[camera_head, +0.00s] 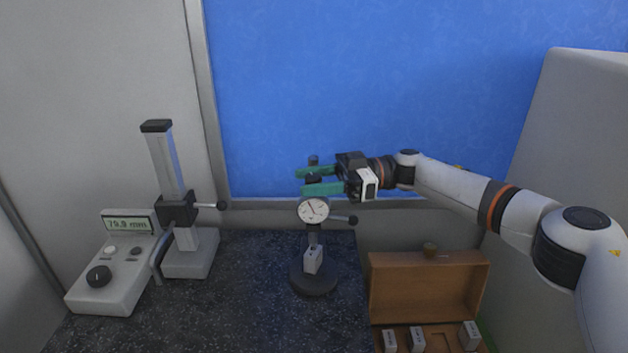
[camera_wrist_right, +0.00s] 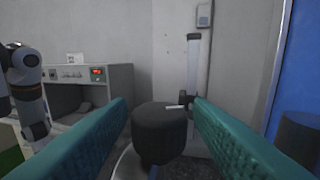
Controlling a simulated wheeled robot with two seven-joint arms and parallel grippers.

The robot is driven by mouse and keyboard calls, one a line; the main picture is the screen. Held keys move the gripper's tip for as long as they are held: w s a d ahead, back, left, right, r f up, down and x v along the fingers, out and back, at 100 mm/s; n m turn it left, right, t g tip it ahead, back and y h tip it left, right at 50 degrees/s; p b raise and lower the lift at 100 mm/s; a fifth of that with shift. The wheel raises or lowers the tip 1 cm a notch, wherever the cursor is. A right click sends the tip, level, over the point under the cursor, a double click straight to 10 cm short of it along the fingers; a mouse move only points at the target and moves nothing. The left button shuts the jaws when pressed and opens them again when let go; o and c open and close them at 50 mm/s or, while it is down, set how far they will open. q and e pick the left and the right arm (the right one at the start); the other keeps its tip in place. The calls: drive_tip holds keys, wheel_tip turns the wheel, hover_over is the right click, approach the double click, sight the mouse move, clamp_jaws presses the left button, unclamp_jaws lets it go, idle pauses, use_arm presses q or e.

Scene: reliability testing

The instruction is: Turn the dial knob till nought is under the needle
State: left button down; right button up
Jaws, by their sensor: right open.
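The dial gauge (camera_head: 313,209), with a white face and dark needle, is held on a black stand with a round base (camera_head: 314,279). Its figures are too small to read. My right gripper (camera_head: 310,180), with green fingers, is open just above the dial, coming in from the right. In the right wrist view a black round knob (camera_wrist_right: 160,130) stands between the open fingers, with gaps visible on both sides. A black post top (camera_wrist_right: 300,137) shows beyond the right finger. A small grey block (camera_head: 313,259) sits on the stand's base. My left gripper is not seen.
A height gauge (camera_head: 174,210) and a console (camera_head: 112,275) with a display stand at the left. A black side knob (camera_head: 349,220) sticks out right of the dial. An open wooden box (camera_head: 428,287) with grey blocks lies at front right. The dark speckled top (camera_head: 250,290) has free room.

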drive_tip(key=b+v, duration=0.5)
drive_tip(key=v, duration=0.7)
drive_tip(key=shift+f, duration=0.1)
idle(0.4)
